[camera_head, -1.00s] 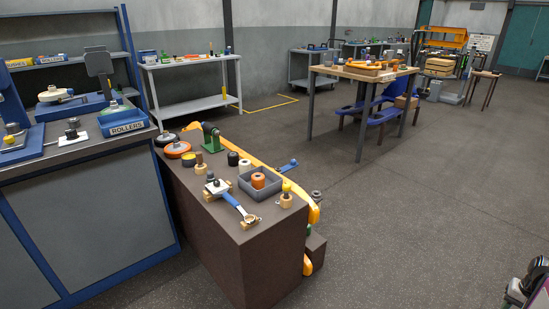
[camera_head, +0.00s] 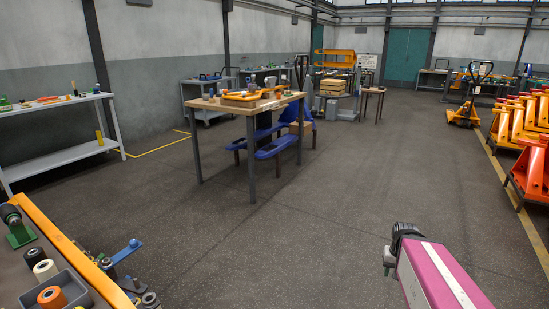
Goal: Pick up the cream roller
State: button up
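A cream roller (camera_head: 45,269) stands on the brown bench top at the lower left of the head view. It is between a dark roller (camera_head: 34,256) and a grey tray (camera_head: 72,283) that holds an orange roller (camera_head: 52,297). My gripper (camera_head: 396,250) appears to be the dark and grey end of my pink and white arm at the lower right. It is over open floor, far from the cream roller. Its fingers cannot be made out, and I see nothing held in it.
A wooden table (camera_head: 207,104) with blue seats stands mid-room. Orange pallet jacks (camera_head: 530,170) line the right. The grey floor between is clear.

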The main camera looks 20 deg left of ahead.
aim_at(45, 269)
jog(key=i+j+u, duration=0.15)
jog(key=i+u, duration=0.75)
jog(key=i+l+u, duration=0.15)
jog(key=i+u, duration=0.15)
jog(key=u, duration=0.15)
jog(key=i+l+u, duration=0.25)
jog(key=u, duration=0.2)
jog(key=i+l+u, duration=0.15)
jog(key=i+u, duration=0.15)
jog(key=u, duration=0.2)
jog(key=i+l+u, duration=0.25)
jog(key=u, duration=0.2)
jog(key=i+l+u, duration=0.25)
jog(key=u, duration=0.25)
jog(key=i+l+u, duration=0.15)
jog(key=l+u, duration=0.3)
jog(key=i+l+u, duration=0.45)
jog(key=l, duration=0.25)
jog(key=i+l+u, duration=0.1)
jog(key=l+u, duration=0.15)
jog(key=l, duration=0.15)
jog(key=i, duration=0.2)
